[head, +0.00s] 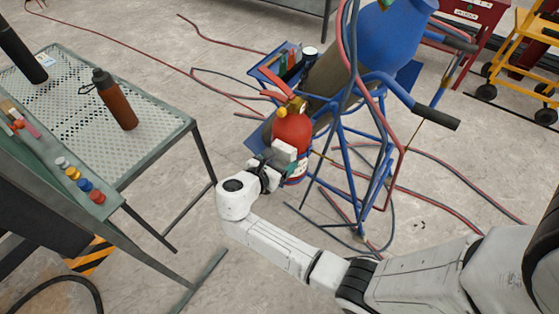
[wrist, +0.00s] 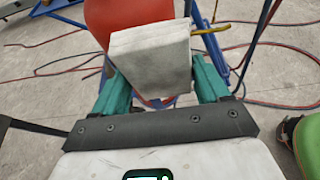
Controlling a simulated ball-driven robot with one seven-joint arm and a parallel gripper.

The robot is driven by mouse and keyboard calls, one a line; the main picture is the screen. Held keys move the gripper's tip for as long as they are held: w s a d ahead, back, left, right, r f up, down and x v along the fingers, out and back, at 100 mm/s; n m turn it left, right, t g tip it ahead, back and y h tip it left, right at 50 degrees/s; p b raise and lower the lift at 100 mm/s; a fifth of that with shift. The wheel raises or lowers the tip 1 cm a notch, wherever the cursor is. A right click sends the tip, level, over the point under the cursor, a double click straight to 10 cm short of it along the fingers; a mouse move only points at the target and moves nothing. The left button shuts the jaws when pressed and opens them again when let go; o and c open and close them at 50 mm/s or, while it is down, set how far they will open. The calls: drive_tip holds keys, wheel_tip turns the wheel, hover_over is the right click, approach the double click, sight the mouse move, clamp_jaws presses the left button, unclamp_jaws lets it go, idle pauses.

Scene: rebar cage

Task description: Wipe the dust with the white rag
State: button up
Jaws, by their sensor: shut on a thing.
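The white rag (wrist: 150,58) is a folded block with a grey tint, held between the teal fingers of my gripper (wrist: 163,82). My gripper is shut on it. In the head view the rag (head: 284,153) shows as a pale patch in front of the red fire extinguisher (head: 292,130), and my gripper (head: 271,163) is beside it. In the wrist view the red extinguisher body (wrist: 125,15) is just behind the rag; I cannot tell whether they touch. I cannot make out any dust in either view.
A blue cart (head: 352,160) with cylinders and hoses stands behind the extinguisher. A perforated metal table (head: 75,113) with a brown bottle (head: 115,100) is at left. Red and dark hoses (head: 460,178) cross the floor.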

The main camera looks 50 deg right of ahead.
drive_tip(key=shift+d, duration=0.2)
drive_tip(key=shift+d, duration=0.1)
drive_tip(key=shift+c, duration=0.7)
drive_tip(key=shift+d, duration=0.15)
drive_tip(key=shift+d, duration=0.3)
drive_tip(key=shift+w, duration=0.1)
drive_tip(key=shift+w+a, duration=0.1)
drive_tip(key=shift+w, duration=1.45)
drive_tip(key=w, duration=0.3)
drive_tip(key=shift+w+d+r, duration=0.1)
drive_tip(key=shift+w+d, duration=0.05)
drive_tip(key=shift+d, duration=0.05)
